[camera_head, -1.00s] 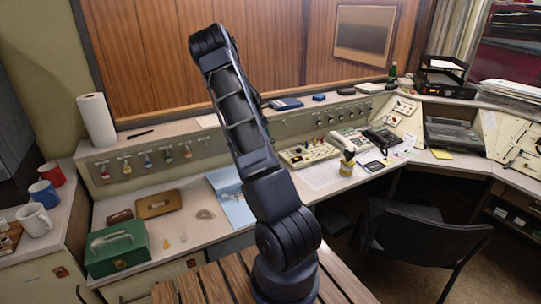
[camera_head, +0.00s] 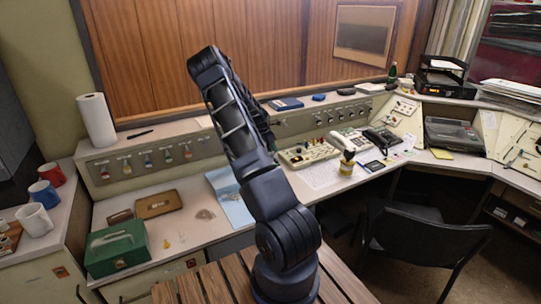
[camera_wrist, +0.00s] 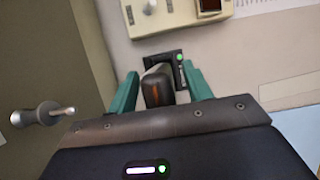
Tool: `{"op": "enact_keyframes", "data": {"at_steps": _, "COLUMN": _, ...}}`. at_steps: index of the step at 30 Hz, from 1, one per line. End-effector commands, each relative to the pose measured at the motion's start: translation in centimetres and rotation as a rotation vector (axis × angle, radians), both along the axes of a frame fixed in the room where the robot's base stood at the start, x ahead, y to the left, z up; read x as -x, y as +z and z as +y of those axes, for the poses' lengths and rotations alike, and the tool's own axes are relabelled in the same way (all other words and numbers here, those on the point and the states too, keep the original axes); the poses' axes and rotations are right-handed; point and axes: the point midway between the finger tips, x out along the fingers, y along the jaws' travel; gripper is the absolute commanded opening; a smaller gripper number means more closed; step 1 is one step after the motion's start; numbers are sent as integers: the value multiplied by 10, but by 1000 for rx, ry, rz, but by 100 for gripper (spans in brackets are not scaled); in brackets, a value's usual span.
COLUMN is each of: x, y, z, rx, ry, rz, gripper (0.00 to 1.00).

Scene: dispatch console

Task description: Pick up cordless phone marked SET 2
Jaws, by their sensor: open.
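In the wrist view, the two teal fingers of my gripper (camera_wrist: 160,73) are open. A dark handset with a pale edge, which looks like the cordless phone (camera_wrist: 157,90), stands between them. It rises toward the camera from a small black base (camera_wrist: 178,57) with a green light. I cannot tell whether either finger touches the handset. No SET 2 marking is readable.
A beige panel with knobs (camera_wrist: 170,14) lies just beyond the base in the wrist view. A knob on a stem (camera_wrist: 46,114) sticks out at the left.

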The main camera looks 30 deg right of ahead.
Motion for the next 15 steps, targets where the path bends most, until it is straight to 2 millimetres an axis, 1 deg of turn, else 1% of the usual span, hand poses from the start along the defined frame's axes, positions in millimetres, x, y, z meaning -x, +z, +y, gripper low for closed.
{"op": "enact_keyframes", "data": {"at_steps": 7, "x": 0, "y": -1, "z": -1, "rx": 0, "ry": 0, "rz": 0, "gripper": 50}}
{"op": "enact_keyframes", "data": {"at_steps": 11, "x": 0, "y": -1, "z": 0, "rx": 0, "ry": 0, "rz": 0, "gripper": 24}}
{"op": "enact_keyframes", "data": {"at_steps": 12, "x": 0, "y": -1, "z": 0, "rx": 0, "ry": 0, "rz": 0, "gripper": 17}}
{"op": "enact_keyframes", "data": {"at_steps": 15, "x": 0, "y": -1, "z": 0, "rx": 0, "ry": 0, "rz": 0, "gripper": 0}}
